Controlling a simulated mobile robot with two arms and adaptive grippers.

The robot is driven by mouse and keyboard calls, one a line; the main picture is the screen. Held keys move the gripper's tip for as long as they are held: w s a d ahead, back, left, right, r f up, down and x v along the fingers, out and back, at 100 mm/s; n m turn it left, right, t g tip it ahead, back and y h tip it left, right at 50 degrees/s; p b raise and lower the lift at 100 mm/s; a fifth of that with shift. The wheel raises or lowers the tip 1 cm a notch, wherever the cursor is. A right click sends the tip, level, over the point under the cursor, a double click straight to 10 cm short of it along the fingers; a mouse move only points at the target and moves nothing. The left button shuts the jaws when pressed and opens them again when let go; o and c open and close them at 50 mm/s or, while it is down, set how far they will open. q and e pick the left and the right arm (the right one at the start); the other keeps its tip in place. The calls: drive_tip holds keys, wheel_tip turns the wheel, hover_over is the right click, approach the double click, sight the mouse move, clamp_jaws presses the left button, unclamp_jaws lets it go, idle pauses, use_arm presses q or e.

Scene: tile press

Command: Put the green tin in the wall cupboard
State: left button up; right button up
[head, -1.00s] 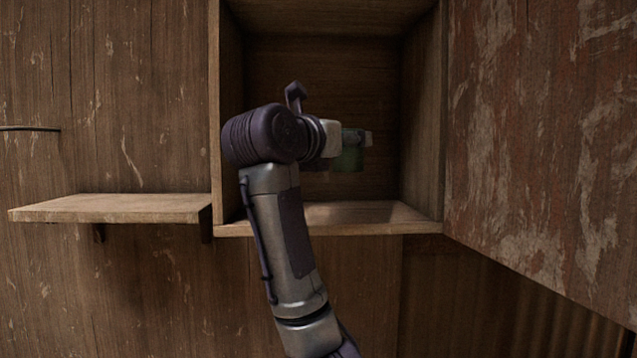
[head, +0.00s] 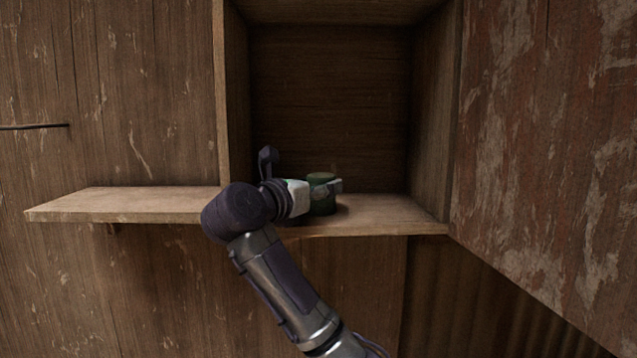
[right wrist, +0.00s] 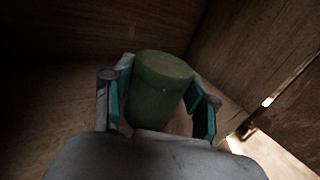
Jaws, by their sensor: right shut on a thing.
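The green tin (head: 321,180) is upright in the wall cupboard (head: 385,222), at or just above its floor board, near the front. My right gripper (head: 328,191) reaches in from the front left and is shut on the tin. In the right wrist view the green tin (right wrist: 157,92) stands between the two fingers of the right gripper (right wrist: 162,100). I cannot tell whether the tin's base touches the board, as the gripper hides part of it. My left gripper is not in view.
A wooden shelf (head: 130,204) juts from the wall left of the cupboard. The cupboard door (head: 540,150) stands open on the right. The cupboard floor is clear to the right of the tin, and no other object shows inside.

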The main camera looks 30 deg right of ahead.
drive_tip(key=o, duration=0.9)
drive_tip(key=shift+a+f, duration=0.1)
drive_tip(key=shift+f, duration=0.05)
drive_tip(key=o, duration=0.4)
drive_tip(key=shift+s, duration=0.1)
drive_tip(key=shift+o, duration=0.2)
drive_tip(key=shift+r, duration=0.25)
drive_tip(key=shift+a+f+b, duration=0.2)
drive_tip(key=shift+a+b, duration=0.1)
drive_tip(key=shift+b, duration=0.05)
drive_tip(key=b+v, duration=0.6)
drive_tip(key=v, duration=0.5)
drive_tip(key=shift+s+a+r, duration=0.15)
drive_tip(key=shift+a+r, duration=0.05)
